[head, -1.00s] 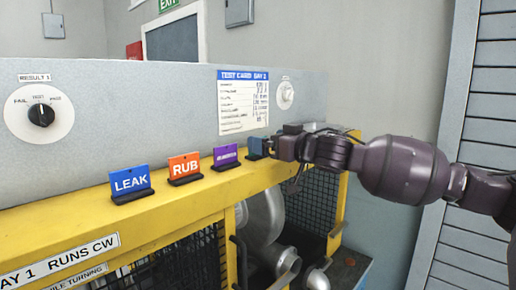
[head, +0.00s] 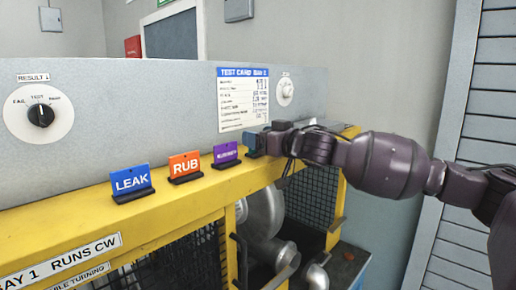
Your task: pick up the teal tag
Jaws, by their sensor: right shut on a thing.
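The teal tag (head: 249,141) is at the right end of the row of tags on the yellow ledge. Only a narrow blue-teal strip of it shows, and my gripper hides the rest. My right gripper (head: 259,142) reaches in from the right and is shut on the teal tag. I cannot tell whether the tag is clear of the ledge. My left gripper is not in view.
A purple tag (head: 226,153), an orange RUB tag (head: 185,165) and a blue LEAK tag (head: 131,181) stand in dark holders on the yellow ledge (head: 60,220). The grey panel (head: 150,110) rises behind, with a dial (head: 40,115) and a test card (head: 242,99).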

